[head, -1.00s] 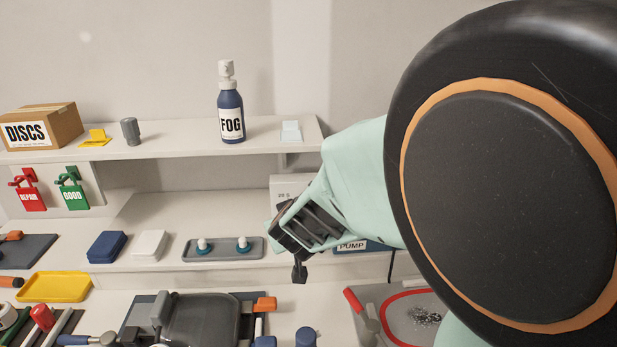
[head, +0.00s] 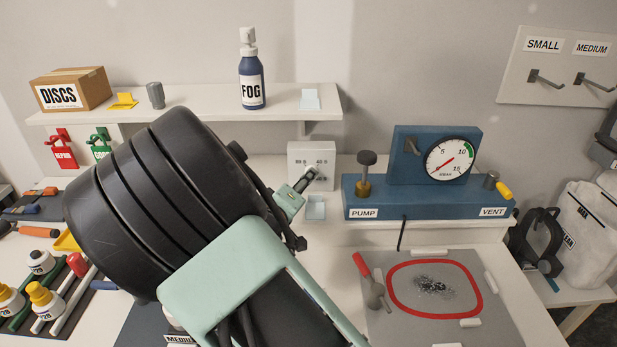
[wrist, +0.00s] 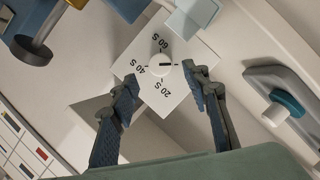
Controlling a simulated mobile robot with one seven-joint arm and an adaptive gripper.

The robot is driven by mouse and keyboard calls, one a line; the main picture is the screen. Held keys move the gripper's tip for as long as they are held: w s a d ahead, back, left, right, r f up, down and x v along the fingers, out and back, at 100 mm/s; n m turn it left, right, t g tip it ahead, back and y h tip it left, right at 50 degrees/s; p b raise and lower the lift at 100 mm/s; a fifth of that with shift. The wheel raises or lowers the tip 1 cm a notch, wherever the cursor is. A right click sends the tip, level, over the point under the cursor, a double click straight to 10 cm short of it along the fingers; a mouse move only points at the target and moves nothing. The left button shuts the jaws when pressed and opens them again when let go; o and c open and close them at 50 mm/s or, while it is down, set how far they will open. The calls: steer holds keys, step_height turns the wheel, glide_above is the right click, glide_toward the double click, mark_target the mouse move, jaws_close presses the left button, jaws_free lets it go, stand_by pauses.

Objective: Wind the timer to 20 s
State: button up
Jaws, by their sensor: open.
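The timer (head: 300,153) is a pale box at the back of the bench, left of the blue pump unit. In the wrist view its white face (wrist: 181,84) carries 60 S, 40 S and 20 S labels around a small round white knob (wrist: 164,65). The knob's dark mark points right in that view, away from the three labels. My gripper (wrist: 160,74) is open, with one finger on each side of the knob and visible gaps to it.
The blue pump unit (head: 360,205) with its gauge (head: 452,161) stands close right of the timer. A shelf (head: 200,112) with a FOG bottle (head: 252,85) hangs above. A pale blue pad (head: 316,208) lies below the timer. A red-ringed mat (head: 500,320) lies front right.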

steer(key=x, duration=0.5)
steer(key=c, duration=1.2)
steer(key=shift+o, duration=0.2)
